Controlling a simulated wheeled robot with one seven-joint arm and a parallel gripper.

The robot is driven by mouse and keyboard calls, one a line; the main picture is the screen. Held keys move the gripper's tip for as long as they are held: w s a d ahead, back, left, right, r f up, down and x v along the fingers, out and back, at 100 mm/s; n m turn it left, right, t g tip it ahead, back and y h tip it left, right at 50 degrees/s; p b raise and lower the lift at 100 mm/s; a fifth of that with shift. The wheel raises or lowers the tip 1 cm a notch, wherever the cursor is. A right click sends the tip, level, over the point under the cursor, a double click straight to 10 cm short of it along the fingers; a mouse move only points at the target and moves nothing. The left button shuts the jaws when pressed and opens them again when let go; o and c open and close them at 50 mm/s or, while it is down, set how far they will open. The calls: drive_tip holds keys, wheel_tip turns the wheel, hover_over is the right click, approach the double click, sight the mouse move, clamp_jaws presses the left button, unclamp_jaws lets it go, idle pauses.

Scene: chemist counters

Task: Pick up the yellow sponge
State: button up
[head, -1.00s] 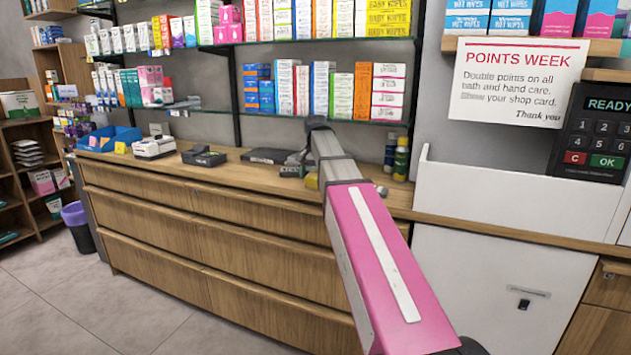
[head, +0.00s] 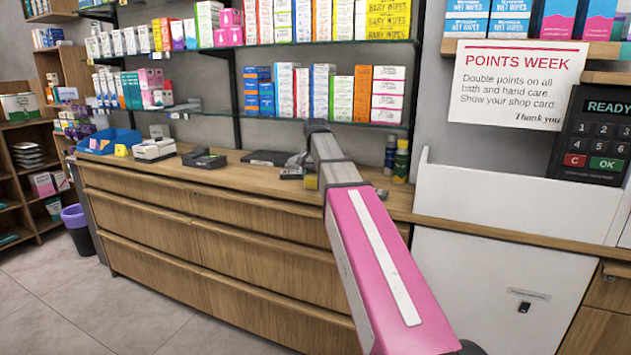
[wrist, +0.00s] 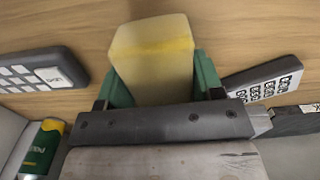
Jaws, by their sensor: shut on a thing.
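The yellow sponge (wrist: 152,62) is a pale yellow block, seen large in the wrist view against the wooden counter top. My gripper (wrist: 160,82) has its green fingers on either side of the sponge and is shut on it. In the head view my gripper is mostly hidden behind my own arm, over the counter. I cannot tell whether the sponge touches the counter.
Dark keypad devices lie left (wrist: 38,72) and right (wrist: 262,82) of the sponge. A green bottle (wrist: 40,150) stands close by. A blue bin (head: 105,142) and a card terminal (head: 203,158) are farther left on the counter (head: 240,177). Stocked shelves hang above.

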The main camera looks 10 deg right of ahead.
sight(315, 175)
drive_tip(key=r, duration=0.2)
drive_tip(key=s+r, duration=0.1)
drive_tip(key=r, duration=0.1)
drive_tip(key=shift+a, duration=0.25)
drive_tip(key=s+a+r, duration=0.5)
drive_tip(key=s+r, duration=0.1)
drive_tip(key=s, duration=0.3)
drive_tip(key=shift+a, duration=0.25)
drive_tip(key=shift+r, duration=0.1)
drive_tip(key=shift+o, duration=0.6)
drive_tip(key=shift+c, duration=0.3)
